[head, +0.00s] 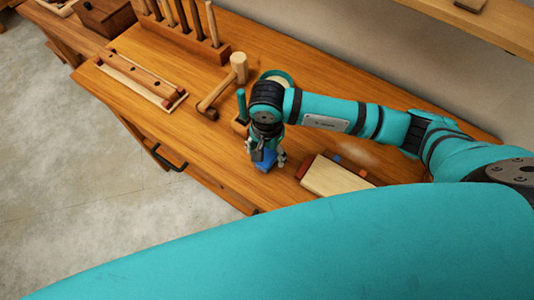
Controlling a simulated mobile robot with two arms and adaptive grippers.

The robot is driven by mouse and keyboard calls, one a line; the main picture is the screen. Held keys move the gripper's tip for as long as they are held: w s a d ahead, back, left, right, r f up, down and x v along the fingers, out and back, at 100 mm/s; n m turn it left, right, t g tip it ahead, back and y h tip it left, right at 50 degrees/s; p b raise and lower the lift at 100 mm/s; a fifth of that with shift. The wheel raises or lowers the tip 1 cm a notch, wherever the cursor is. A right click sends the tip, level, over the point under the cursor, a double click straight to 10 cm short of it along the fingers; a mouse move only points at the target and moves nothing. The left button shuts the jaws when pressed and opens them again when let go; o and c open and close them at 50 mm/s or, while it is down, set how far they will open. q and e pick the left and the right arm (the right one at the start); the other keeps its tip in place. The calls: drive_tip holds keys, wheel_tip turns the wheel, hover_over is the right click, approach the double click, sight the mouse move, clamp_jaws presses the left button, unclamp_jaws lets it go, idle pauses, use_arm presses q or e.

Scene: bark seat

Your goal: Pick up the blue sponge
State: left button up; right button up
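The blue sponge (264,164) is on the wooden workbench (215,160), near its front edge. My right arm comes in from the right, and its gripper (267,157) points down right over the sponge. The fingers show on either side of the sponge, and the gripper hides its upper part. I cannot tell whether the fingers touch or grip it, or whether it rests on the bench. My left gripper is not in view.
A wooden mallet (238,69) and a green-handled tool (241,104) lie left of my gripper. A pale wooden block (333,176) is close on the right. A tool rack (185,38) stands at the back. A large teal part of my body covers the bottom.

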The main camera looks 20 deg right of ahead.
wheel_tip(320, 180, down, 2)
drive_tip(key=shift+f, duration=0.3)
drive_tip(key=c, duration=1)
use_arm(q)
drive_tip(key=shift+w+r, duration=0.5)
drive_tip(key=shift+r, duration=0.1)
use_arm(e)
drive_tip(key=shift+c, duration=0.2)
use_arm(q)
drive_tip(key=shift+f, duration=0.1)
use_arm(e)
drive_tip(key=shift+r, duration=0.2)
